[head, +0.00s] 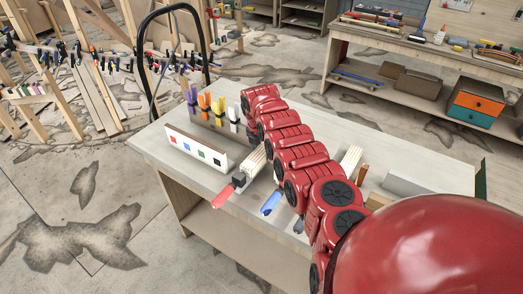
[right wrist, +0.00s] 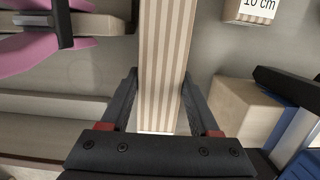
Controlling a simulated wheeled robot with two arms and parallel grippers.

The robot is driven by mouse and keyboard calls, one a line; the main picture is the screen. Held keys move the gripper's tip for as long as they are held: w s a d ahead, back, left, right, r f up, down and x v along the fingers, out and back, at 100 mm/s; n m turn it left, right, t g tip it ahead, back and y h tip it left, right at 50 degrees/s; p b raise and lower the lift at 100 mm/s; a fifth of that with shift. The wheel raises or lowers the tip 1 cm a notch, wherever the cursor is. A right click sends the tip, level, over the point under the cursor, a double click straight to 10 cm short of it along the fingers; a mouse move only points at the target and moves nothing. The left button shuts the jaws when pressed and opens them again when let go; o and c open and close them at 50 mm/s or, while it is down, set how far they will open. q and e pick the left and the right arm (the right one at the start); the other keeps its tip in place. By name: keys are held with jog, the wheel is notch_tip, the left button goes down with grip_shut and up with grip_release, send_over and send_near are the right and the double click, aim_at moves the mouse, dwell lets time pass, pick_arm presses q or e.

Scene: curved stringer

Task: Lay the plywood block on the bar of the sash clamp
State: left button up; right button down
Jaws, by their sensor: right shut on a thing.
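In the right wrist view a long plywood block (right wrist: 163,60) with striped layered edges runs between the fingers of my right gripper (right wrist: 160,77), which is shut on it. A pale striped block (head: 256,160) also shows beside my right arm in the head view; the fingers are hidden there. A red-handled clamp (head: 223,196) and a blue-handled clamp (head: 271,203) lie at the table's near side. I cannot tell for sure which clamp is the sash clamp. My left gripper is out of view.
A white box with coloured squares (head: 195,150) stands on the worktable (head: 160,140), with several upright coloured-handled clamps (head: 218,105) behind it. A block labelled 10 cm (right wrist: 252,8) and a wooden block (right wrist: 243,112) lie right of the held block. A second bench (head: 400,45) stands behind.

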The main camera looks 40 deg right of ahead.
aim_at(259, 153)
jog(key=shift+c, duration=0.6)
grip_release()
jog(key=shift+f, duration=0.1)
jog(key=shift+r, duration=0.25)
jog(key=shift+w+r, duration=0.1)
jog(key=shift+r, duration=0.25)
notch_tip(259, 153, up, 11)
jog(key=a+b, duration=0.1)
jog(key=b, duration=0.2)
jog(key=shift+s+a, duration=0.35)
jog(key=shift+s, duration=0.05)
